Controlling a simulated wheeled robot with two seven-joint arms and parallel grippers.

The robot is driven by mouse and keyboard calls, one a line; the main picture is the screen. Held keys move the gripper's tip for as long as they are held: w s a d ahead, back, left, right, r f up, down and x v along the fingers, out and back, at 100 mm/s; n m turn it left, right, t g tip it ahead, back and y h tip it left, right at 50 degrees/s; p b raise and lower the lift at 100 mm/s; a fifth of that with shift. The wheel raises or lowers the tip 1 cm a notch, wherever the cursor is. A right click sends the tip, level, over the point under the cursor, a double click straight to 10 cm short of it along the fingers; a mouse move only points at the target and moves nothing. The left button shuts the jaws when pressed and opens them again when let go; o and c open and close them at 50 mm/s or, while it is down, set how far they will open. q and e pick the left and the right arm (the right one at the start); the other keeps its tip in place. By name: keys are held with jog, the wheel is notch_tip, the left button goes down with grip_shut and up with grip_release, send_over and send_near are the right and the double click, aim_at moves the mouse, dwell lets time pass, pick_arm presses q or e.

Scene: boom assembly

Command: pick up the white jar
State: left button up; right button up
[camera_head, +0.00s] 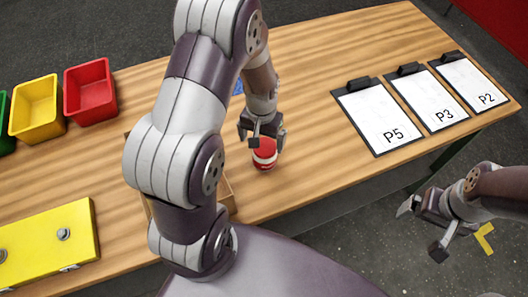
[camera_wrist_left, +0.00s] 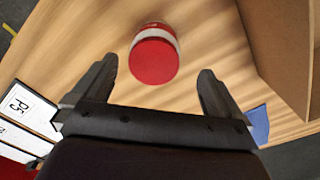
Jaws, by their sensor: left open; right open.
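The jar (camera_head: 264,153) stands on the wooden table near its front edge. It is white with a red lid and a red lower part. In the left wrist view the jar (camera_wrist_left: 154,54) shows its red lid and a white band, just beyond the fingertips and between their lines. My left gripper (camera_head: 262,138) is open above and beside the jar; its fingers (camera_wrist_left: 155,80) are spread with nothing between them. My right gripper (camera_head: 425,230) is open and empty, off the table's front side over the floor, far from the jar.
A wooden box (camera_wrist_left: 277,45) stands close beside the jar, partly hidden by my left arm in the head view. Clipboards P5 (camera_head: 387,118), P3 (camera_head: 434,101) and P2 (camera_head: 470,88) lie right.

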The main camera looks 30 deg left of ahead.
aim_at(266, 149)
pick_arm(q)
jog(key=f, duration=0.1)
jog(key=d+f+p, duration=0.1)
jog(key=f, duration=0.1)
jog(key=shift+d+f, duration=0.1)
jog(key=shift+d, duration=0.05)
jog(key=f, duration=0.4)
jog(key=shift+w+a+p, duration=0.25)
jog(key=shift+a+p, duration=0.15)
jog(key=shift+a+f, duration=0.1)
jog(key=shift+f, duration=0.1)
jog(key=shift+d+r, duration=0.1)
jog(key=shift+d, duration=0.1)
jog(key=shift+c, duration=1.2)
jog(key=shift+d, duration=0.1)
jog(key=c, duration=0.5)
jog(key=shift+c, duration=1.4)
pick_arm(e)
jog(key=shift+s+d+r, duration=0.1)
jog(key=shift+d+r, duration=0.2)
jog(key=shift+r, duration=0.2)
jog(key=shift+d+r, duration=0.25)
jog(key=shift+r, duration=0.2)
